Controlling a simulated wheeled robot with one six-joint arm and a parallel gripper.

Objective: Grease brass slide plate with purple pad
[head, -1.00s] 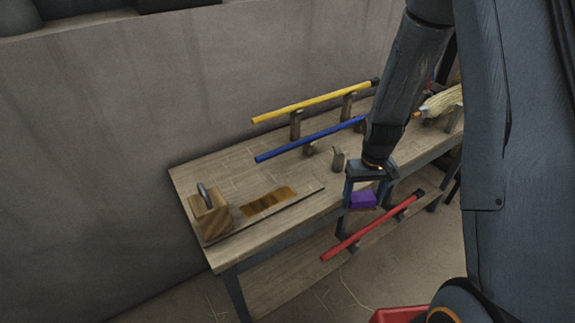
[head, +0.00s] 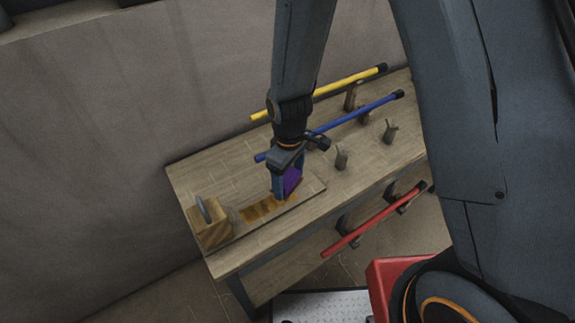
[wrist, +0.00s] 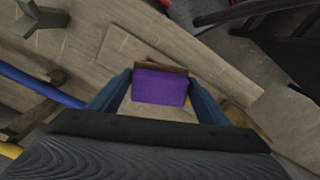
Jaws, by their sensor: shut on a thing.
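The brass slide plate (head: 258,209) is a flat gold-brown strip set in a wooden board (head: 312,187) on the workbench. My gripper (head: 287,192) points down at the right end of the plate. It is shut on the purple pad (head: 293,179), which also shows between the fingers in the wrist view (wrist: 160,86). The gripper and pad hide the plate's right end. I cannot tell whether the pad touches the plate.
A wooden block with a grey ring (head: 210,222) stands left of the plate. Blue (head: 355,120) and yellow (head: 350,80) poles rest on pegs behind. A red pole (head: 372,222) runs along the bench's front. Bench surface is clear around the plate's front.

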